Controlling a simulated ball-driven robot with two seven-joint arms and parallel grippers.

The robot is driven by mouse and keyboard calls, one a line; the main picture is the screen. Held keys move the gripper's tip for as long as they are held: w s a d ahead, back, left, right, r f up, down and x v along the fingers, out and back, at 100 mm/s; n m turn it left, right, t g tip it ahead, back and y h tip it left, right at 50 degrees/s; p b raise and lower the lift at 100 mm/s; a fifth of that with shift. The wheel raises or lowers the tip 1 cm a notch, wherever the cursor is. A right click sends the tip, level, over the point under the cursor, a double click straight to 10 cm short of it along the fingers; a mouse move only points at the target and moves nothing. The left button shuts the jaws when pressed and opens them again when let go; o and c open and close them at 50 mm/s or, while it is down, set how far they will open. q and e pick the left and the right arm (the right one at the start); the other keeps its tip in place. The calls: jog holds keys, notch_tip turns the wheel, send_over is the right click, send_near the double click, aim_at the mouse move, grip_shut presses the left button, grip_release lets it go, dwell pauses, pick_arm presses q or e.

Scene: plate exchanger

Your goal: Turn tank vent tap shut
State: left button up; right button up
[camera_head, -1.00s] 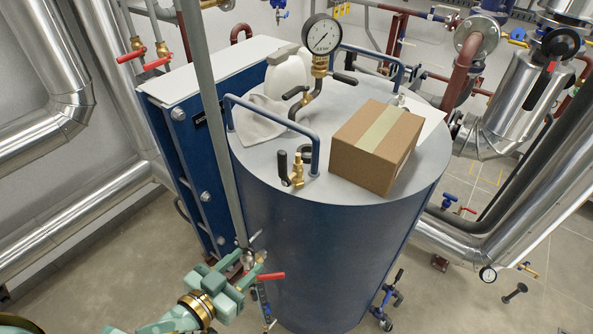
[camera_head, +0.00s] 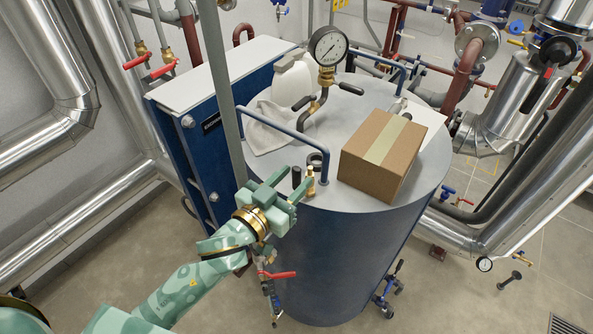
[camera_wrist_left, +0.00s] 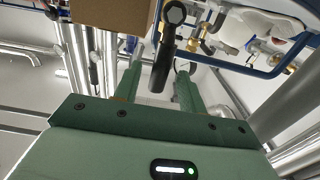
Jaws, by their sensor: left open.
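The tank vent tap (camera_head: 310,182) is a small brass tap with a black lever (camera_head: 296,176) near the front edge of the grey tank top (camera_head: 340,196). My left gripper (camera_head: 287,186) is open at the tap, its green fingers reaching up to the lever. In the left wrist view the black lever (camera_wrist_left: 163,62) stands between the two open fingers (camera_wrist_left: 158,85), with a gap visible on the finger sides. Whether a finger touches it I cannot tell. The tap's lower body is partly hidden by the gripper. My right gripper is not in view.
A cardboard box (camera_head: 382,152) stands right of the tap. A blue rail (camera_head: 283,133) arches just behind it. A pressure gauge (camera_head: 328,46), a white jug (camera_head: 292,78) and a cloth (camera_head: 265,130) are farther back. A grey vertical pipe (camera_head: 222,90) stands left of the tank.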

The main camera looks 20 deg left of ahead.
pick_arm(q)
jog(key=shift+x, duration=0.8)
jog(key=shift+w+d, duration=0.1)
jog(key=shift+w, duration=0.05)
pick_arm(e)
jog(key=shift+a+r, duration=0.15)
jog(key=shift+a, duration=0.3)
pick_arm(q)
grip_shut()
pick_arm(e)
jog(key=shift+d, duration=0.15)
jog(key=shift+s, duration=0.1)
